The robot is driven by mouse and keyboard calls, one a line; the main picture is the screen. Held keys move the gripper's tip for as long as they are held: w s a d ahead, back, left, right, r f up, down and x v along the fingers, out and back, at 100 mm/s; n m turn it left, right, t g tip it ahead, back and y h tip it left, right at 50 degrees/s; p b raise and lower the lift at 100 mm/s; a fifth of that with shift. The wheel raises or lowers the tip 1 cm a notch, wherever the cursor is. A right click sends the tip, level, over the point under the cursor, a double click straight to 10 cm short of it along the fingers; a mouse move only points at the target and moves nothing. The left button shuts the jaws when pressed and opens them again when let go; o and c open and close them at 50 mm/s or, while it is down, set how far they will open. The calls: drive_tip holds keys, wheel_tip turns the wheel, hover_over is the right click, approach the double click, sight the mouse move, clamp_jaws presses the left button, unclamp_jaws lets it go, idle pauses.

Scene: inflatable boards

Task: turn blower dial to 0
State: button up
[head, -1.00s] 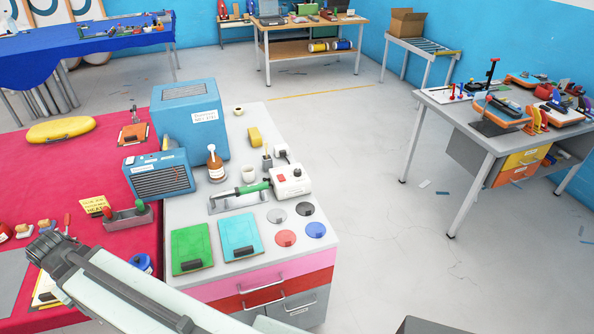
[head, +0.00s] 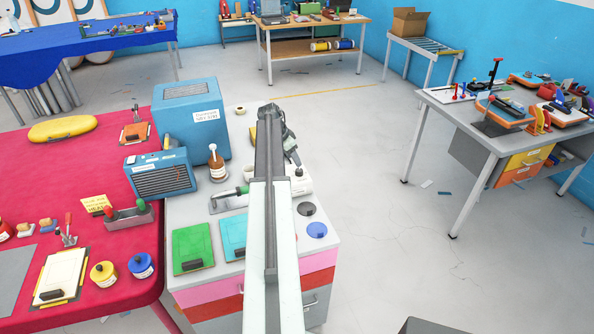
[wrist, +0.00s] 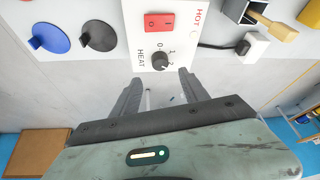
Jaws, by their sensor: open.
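The white blower control box (wrist: 155,22) has a red switch (wrist: 159,22) and a dark round dial (wrist: 159,62) marked HEAT with 0, 1 and 2. The dial's pointer seems turned toward the 2 side, but it is small. My gripper (wrist: 160,82) is open and empty, its fingertips just short of the dial and on either side of its line. In the head view my arm covers most of the box (head: 302,183), and my gripper (head: 290,150) reaches over it. The green-handled blower (head: 228,194) lies on its stand left of the box.
Blue and black round discs (wrist: 50,38) lie beside the box on the bench. A black cable runs to a white plug (wrist: 256,46). Green and light-blue boards (head: 192,248) are on the near bench. A blue machine (head: 190,118) stands behind left.

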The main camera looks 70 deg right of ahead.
sight(299, 170)
drive_tip(key=b+x, duration=0.7)
drive_tip(key=x, duration=0.1)
drive_tip(key=shift+w+a, duration=0.15)
drive_tip(key=shift+r, duration=0.1)
